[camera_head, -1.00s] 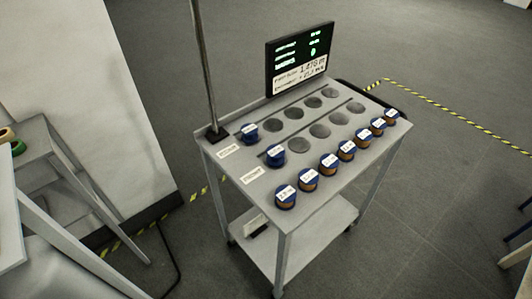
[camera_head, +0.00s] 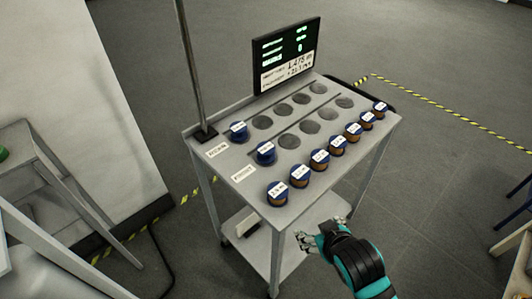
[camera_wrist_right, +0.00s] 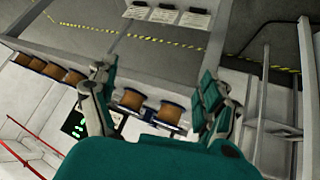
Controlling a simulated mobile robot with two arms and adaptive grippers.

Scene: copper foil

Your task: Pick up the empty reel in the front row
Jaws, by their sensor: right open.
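Two more blue reels, one nearer (camera_head: 265,155) and one farther (camera_head: 238,132), stand at the left ends of two rows of dark round spots. My right gripper (camera_head: 318,236) is open and empty, in front of the cart's near right side, apart from the reels. In the right wrist view, two copper-brown reels (camera_wrist_right: 130,101) show beyond and between the open fingers (camera_wrist_right: 155,78). My left gripper is not in view.
The grey cart top (camera_head: 232,194) carries a pole (camera_head: 188,70) at its left corner and a display screen (camera_head: 287,55) at the back. A lower shelf (camera_head: 253,240) lies beneath. A table (camera_head: 30,170) stands at left.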

